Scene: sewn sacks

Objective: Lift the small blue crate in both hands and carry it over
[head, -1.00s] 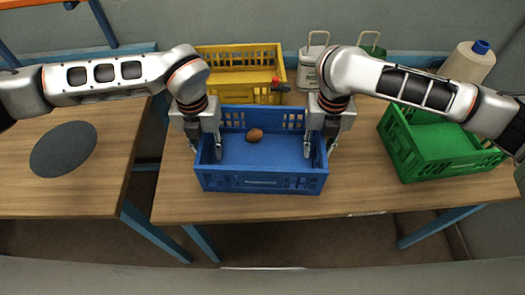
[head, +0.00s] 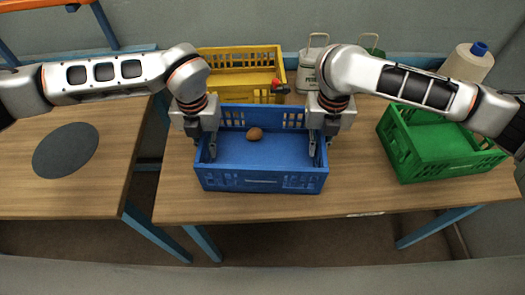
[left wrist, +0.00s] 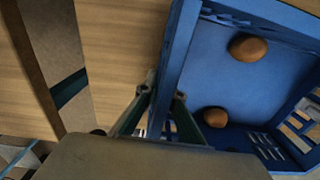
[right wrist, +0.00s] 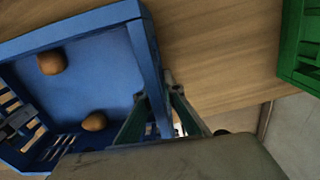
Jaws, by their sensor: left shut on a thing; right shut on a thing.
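The small blue crate (head: 262,180) stands on the right-hand wooden table, level as far as I can tell. My left gripper (head: 207,152) is shut on its left side wall, and my right gripper (head: 316,150) on its right side wall. In the left wrist view the fingers (left wrist: 164,100) pinch the blue wall (left wrist: 176,62) from both sides. The right wrist view shows the same pinch by the right fingers (right wrist: 158,88). A brown round thing (head: 255,134) lies in the crate; the wrist views show two, such as this one (left wrist: 248,47).
A yellow crate (head: 240,59) stands behind, and a green crate (head: 437,152) to the right. White and green canisters (head: 306,75) and a cone of thread (head: 468,64) are at the back. The left table (head: 30,190), across a gap, bears a dark round mat (head: 65,150) and is otherwise clear.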

